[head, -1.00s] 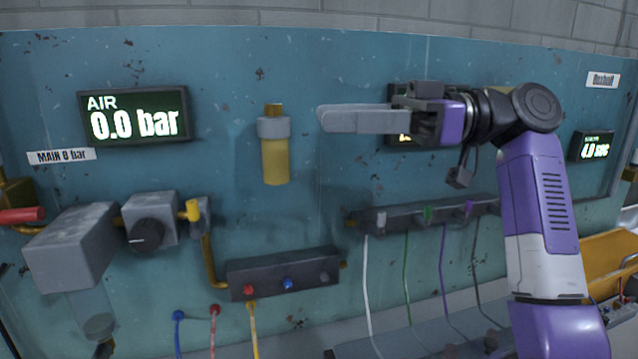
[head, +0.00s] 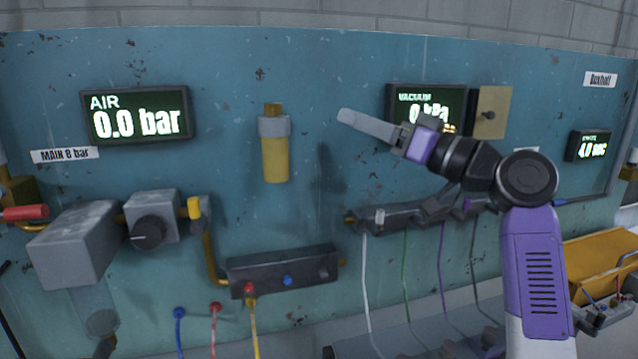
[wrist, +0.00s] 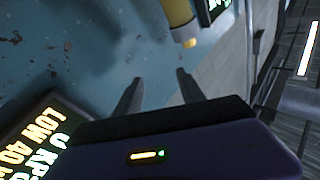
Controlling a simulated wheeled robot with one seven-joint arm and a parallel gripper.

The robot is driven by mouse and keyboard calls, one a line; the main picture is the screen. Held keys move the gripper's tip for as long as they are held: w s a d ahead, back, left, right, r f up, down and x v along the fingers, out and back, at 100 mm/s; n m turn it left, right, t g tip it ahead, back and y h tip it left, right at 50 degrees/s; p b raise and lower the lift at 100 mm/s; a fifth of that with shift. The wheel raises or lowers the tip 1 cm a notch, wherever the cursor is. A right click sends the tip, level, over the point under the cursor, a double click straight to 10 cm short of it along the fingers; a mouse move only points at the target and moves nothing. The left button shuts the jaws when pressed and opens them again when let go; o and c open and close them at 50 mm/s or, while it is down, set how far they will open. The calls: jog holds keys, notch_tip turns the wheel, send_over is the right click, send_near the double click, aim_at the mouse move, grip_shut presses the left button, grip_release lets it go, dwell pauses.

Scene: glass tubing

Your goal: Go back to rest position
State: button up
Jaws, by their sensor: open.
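My gripper (head: 345,117) is in front of the blue panel (head: 225,60), left of the vacuum display (head: 440,97) in the head view. In that view its fingers overlap each other and point to the upper left. In the wrist view the two fingers of my gripper (wrist: 158,85) stand apart with nothing between them. The purple and grey arm reaches in from the lower right.
The air display (head: 137,114) reads 0.0 bar. A yellow cylinder (head: 275,158) hangs on the panel left of my gripper. A black manifold (head: 283,270) and a hose bar (head: 400,216) lie below. An orange tray (head: 600,258) is at lower right.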

jog(key=s+d+f+m+t+h, duration=0.2)
jog(key=d+f+m+t+h, duration=0.25)
jog(key=f, duration=0.65)
jog(key=s+d+f+m+t+h, duration=0.1)
jog(key=d+f+m+t+h, duration=0.35)
jog(key=f, duration=0.65)
jog(key=s+d+f+m+g+h, duration=0.1)
jog(key=s+d+f+h, duration=0.1)
jog(key=s+f+h, duration=0.15)
jog(key=s+d+f+m+h, duration=0.1)
jog(key=s+d+f+h, duration=0.1)
jog(key=s+f, duration=0.25)
jog(key=s+f+n+g, duration=0.1)
jog(key=s+f, duration=0.3)
jog(key=s, duration=1)
jog(key=s+f+n+g+h, duration=0.1)
jog(key=s+f, duration=0.3)
jog(key=s, duration=1)
jog(key=s+f+n+g+h, duration=0.1)
jog(key=s+f+g, duration=0.2)
jog(key=s, duration=1.1)
jog(key=shift+f, duration=0.85)
jog(key=shift+a, duration=0.1)
